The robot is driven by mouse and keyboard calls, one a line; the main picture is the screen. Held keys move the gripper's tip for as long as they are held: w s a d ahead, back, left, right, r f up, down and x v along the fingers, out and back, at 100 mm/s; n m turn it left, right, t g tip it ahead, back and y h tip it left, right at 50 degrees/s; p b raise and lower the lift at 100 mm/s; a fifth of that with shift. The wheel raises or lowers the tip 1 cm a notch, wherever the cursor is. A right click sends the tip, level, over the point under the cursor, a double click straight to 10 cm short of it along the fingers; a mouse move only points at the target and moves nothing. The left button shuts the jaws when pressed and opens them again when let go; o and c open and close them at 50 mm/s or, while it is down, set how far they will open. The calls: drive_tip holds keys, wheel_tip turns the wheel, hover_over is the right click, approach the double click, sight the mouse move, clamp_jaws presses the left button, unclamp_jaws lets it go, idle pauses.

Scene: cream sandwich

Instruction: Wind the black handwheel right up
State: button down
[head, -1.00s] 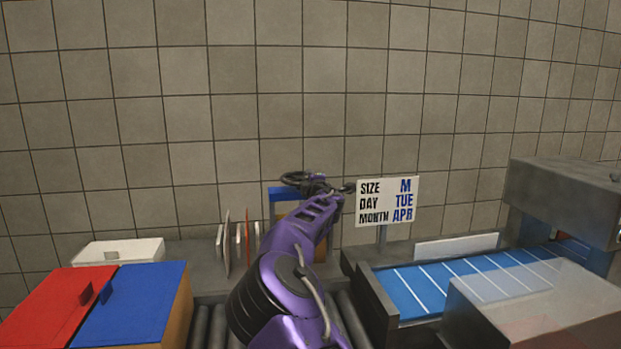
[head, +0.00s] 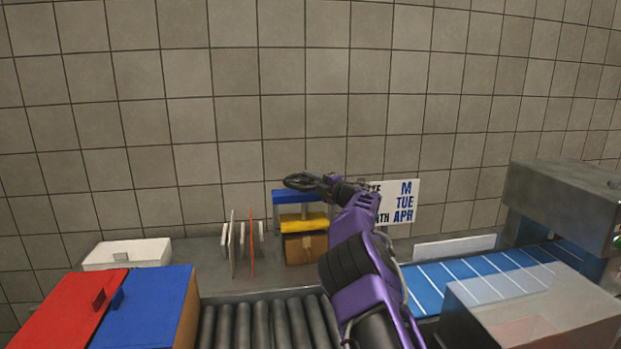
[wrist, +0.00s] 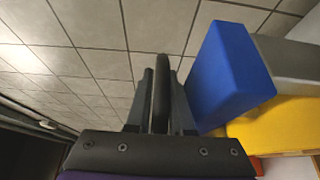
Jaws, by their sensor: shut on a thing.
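The black handwheel (head: 298,181) sits above the blue top beam (head: 290,196) of a small press in the head view. My gripper (head: 326,184) reaches it from the right and is shut on its rim. In the wrist view the dark rim (wrist: 161,95) stands edge-on between the two fingers of my gripper (wrist: 160,100). The press's yellow plate (head: 303,222) is below the blue beam, with a gap between them, and above a brown box (head: 300,248). The wheel's far side and spindle are hard to make out.
Thin upright boards (head: 241,245) stand left of the press. A sign (head: 405,205) behind my arm is partly hidden. A blue conveyor (head: 480,278) and grey machine (head: 570,205) lie right.

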drive_tip(key=shift+r, duration=0.15)
drive_tip(key=c, duration=1.1)
unclamp_jaws()
drive_tip(key=b+v, duration=0.1)
drive_tip(key=v, duration=1.6)
drive_tip(key=shift+s, duration=0.2)
